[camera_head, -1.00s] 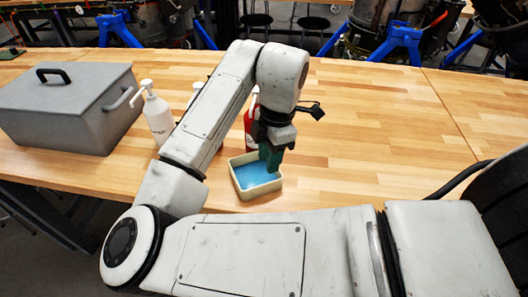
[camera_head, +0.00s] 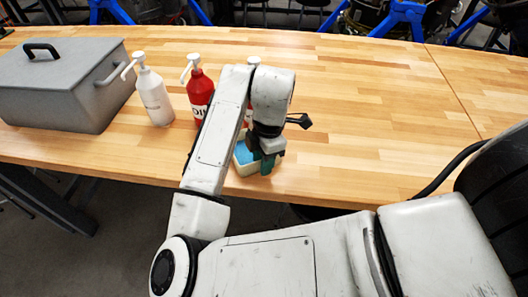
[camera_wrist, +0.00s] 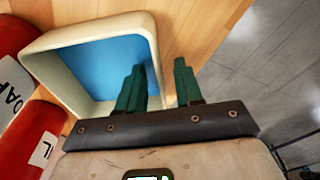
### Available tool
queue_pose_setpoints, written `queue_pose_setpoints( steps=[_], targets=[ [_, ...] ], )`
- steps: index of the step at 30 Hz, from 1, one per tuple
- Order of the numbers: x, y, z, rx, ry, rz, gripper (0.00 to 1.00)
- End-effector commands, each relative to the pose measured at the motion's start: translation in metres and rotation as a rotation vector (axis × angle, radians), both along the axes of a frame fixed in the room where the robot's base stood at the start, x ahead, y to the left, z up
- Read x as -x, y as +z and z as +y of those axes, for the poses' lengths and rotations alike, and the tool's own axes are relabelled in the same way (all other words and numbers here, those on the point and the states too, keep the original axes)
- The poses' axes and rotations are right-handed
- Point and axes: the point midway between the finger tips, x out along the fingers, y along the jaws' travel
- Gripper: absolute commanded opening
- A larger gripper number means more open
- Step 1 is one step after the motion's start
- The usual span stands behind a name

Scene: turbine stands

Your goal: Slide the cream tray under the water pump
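The cream tray (camera_head: 250,166), square with a blue inside, sits near the table's front edge, partly hidden by my arm. It also shows in the wrist view (camera_wrist: 62,79). My gripper (camera_head: 268,165) is low at the tray's right side. In the wrist view its green fingers (camera_wrist: 160,78) are apart, one inside the tray and one outside, with the tray's wall between them and a gap visible. A white pump bottle (camera_head: 155,98) stands left of the tray, its label too small to read. I cannot confirm that it is the water pump.
A red pump bottle (camera_head: 200,92) stands between the white bottle and my arm. Another red bottle (camera_head: 249,118) is mostly hidden behind my arm. A grey lidded box (camera_head: 60,95) is at the left. The table (camera_head: 380,110) is clear to the right.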

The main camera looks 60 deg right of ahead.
Motion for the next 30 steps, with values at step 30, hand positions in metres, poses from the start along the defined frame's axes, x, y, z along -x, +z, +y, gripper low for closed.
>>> queue_pose_setpoints(
  steps=[30],
  targets=[
    [-0.0005, -0.0031, 0.0002, 0.001, 0.001, -0.001, 0.00]
  ],
)
